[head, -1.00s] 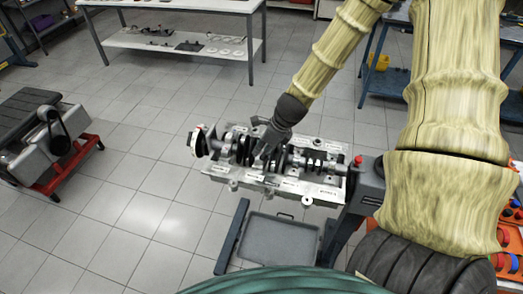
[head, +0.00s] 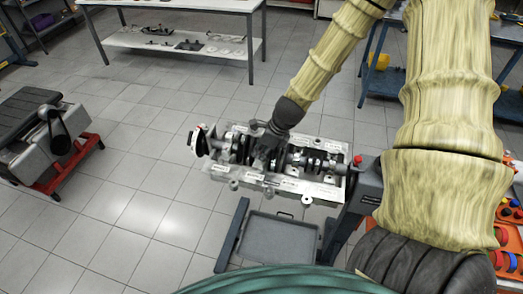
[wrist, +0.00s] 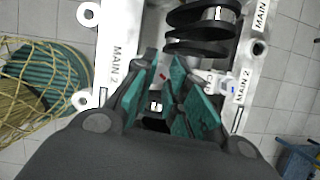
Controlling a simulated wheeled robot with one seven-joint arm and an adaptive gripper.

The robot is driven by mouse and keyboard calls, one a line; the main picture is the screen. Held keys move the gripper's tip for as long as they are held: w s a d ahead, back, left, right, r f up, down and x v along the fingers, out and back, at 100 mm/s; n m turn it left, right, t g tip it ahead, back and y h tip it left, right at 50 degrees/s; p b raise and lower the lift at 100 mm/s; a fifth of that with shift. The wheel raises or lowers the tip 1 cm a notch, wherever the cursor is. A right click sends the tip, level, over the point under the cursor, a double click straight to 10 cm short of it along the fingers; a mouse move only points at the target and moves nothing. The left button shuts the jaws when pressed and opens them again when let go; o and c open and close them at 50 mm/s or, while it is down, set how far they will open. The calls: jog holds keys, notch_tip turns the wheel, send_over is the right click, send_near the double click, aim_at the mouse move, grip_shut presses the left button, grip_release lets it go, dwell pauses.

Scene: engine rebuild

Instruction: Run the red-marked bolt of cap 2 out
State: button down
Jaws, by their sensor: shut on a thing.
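The engine block (head: 335,195) lies on a stand with its crankshaft (head: 225,150) and bearing caps facing up. My gripper (head: 265,162) points down over the left-middle of the block. In the wrist view my gripper (wrist: 165,100) has its teal-padded fingers closed in around a small spot between the "MAIN 2" labels. A small red mark (wrist: 163,76) shows between the fingertips, at cap 2. The fingers are shut on the red-marked bolt there, which they mostly hide. A blue mark (wrist: 231,90) shows to the right, outside the fingers.
A grey tray (head: 246,240) sits below the block's near side. Dark crank webs (wrist: 200,30) stand close beyond the fingers. A workbench (head: 175,45) stands at the back, and a red-framed unit (head: 60,160) at the left. The floor between is clear.

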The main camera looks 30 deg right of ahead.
jog(key=shift+d+n, duration=0.1)
jog(key=shift+n, duration=0.5)
jog(key=c, duration=1.7)
grip_release()
jog(key=v, duration=1.2)
jog(key=shift+w+d, duration=0.15)
jog(key=shift+w, duration=0.1)
